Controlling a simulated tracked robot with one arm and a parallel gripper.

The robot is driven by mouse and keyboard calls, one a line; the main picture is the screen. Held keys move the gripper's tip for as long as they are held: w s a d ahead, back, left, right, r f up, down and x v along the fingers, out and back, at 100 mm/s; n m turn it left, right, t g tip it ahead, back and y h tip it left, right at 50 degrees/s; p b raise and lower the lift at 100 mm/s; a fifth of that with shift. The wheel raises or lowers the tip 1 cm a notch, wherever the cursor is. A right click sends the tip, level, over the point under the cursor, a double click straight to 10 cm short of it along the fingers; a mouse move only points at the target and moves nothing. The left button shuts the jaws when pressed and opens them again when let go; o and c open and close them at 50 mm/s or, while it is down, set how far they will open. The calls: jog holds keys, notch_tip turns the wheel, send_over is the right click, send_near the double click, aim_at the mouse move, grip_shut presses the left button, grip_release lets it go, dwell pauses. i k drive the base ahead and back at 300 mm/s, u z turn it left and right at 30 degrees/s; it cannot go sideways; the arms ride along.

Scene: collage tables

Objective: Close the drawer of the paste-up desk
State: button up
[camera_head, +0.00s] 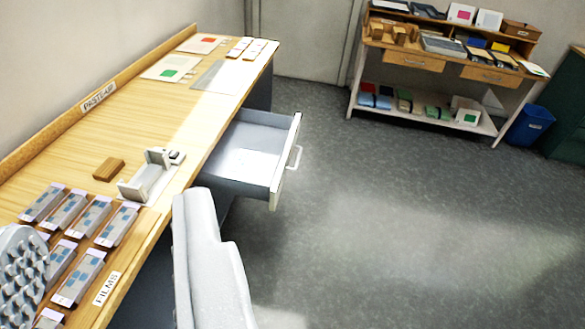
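The paste-up desk (120,130) is a long wooden-topped table on the left, with a PASTE-UP label on its back rail. Its grey drawer (232,186) is pulled out from the right side, open to the floor area. A pale sheet lies inside it. The drawer's light handle (294,157) is on its front panel, facing right. My gripper (108,218) shows as two pale fingers, one with a studded pad at the lower left and one at the lower middle. They are wide apart with nothing held between them. Neither finger appears to touch the drawer.
On the desk are several film boxes (118,224), a small wooden block (108,170), a grey holder (148,180) and sheets with coloured squares. A loaded shelf table (440,62) and a blue bin (529,124) stand at the back right. The grey floor (400,220) right of the drawer is clear.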

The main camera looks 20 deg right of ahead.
aim_at(274, 136)
jog(key=z, duration=0.6)
jog(key=i, duration=0.95)
jog(key=u, duration=0.1)
jog(key=k, duration=0.4)
jog(key=z, duration=0.45)
jog(key=i, duration=1.4)
jog(key=z, duration=0.05)
